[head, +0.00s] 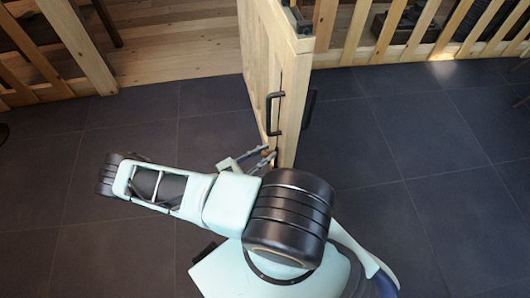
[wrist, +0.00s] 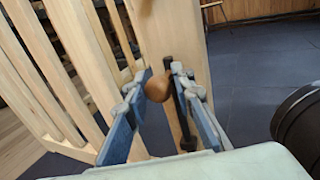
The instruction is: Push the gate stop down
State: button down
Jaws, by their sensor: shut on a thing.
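The wooden gate (head: 262,62) stands open, its end post towards me, with a black handle (head: 271,113) on its side. The gate stop shows as a rounded brown knob (wrist: 157,86) low on the gate, with a dark upright bar close beside it in the wrist view. My gripper (wrist: 160,70) has its blue-grey fingers on both sides of the knob and is shut on it. In the head view my gripper (head: 268,154) is at the gate's lower part, below the handle, and the knob is mostly hidden there.
A slatted wooden fence (head: 440,35) runs along the back right, with more slats at the left. Dark floor tiles (head: 425,140) are clear on the right of the gate. A wooden floor lies behind the fence line.

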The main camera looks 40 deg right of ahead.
jog(key=shift+w+f, duration=0.1)
jog(key=shift+w, duration=0.1)
notch_tip(320, 180, down, 3)
jog(key=b, duration=0.3)
jog(key=shift+w+f+b, duration=0.1)
jog(key=shift+f+b, duration=0.1)
jog(key=shift+b, duration=0.1)
jog(key=c, duration=1.7)
grip_release()
jog(key=a, duration=1.2)
jog(key=shift+w, duration=0.35)
